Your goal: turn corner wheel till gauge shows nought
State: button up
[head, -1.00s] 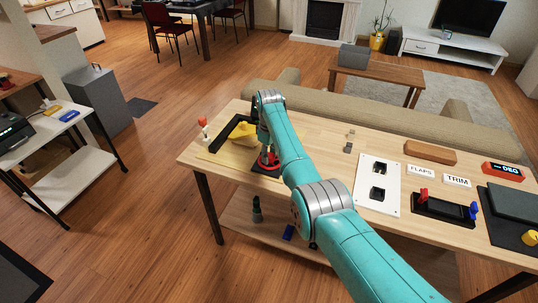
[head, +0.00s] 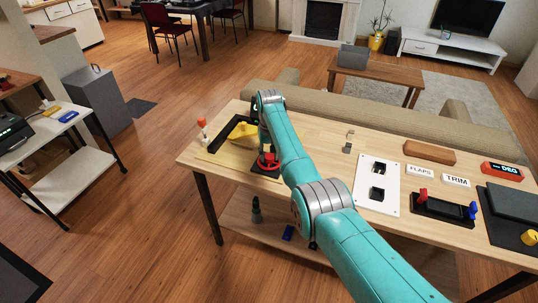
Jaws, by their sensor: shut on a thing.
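The red wheel (head: 269,162) sits on a dark base (head: 262,174) near the table's left front corner. My arm reaches down to it from the right, and my gripper (head: 265,150) is shut on the wheel. The wrist and forearm cover much of the gripper and the wheel's far side. A small dark thing (head: 254,108) shows just left of my wrist; I cannot tell whether it is the gauge. No gauge reading can be made out.
Left of the wheel are a yellow piece (head: 243,130) by a black angled bar (head: 224,135) and a red-topped peg (head: 202,126). Right of my arm stand a white panel (head: 377,184), a lever box (head: 443,208) and FLAPS (head: 421,171) and TRIM (head: 456,180) labels.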

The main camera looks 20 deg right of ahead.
aim_at(269, 155)
dwell(0.5)
jog(key=o, duration=1.1)
jog(key=shift+o, duration=0.2)
jog(key=shift+r, duration=0.1)
notch_tip(269, 155, up, 12)
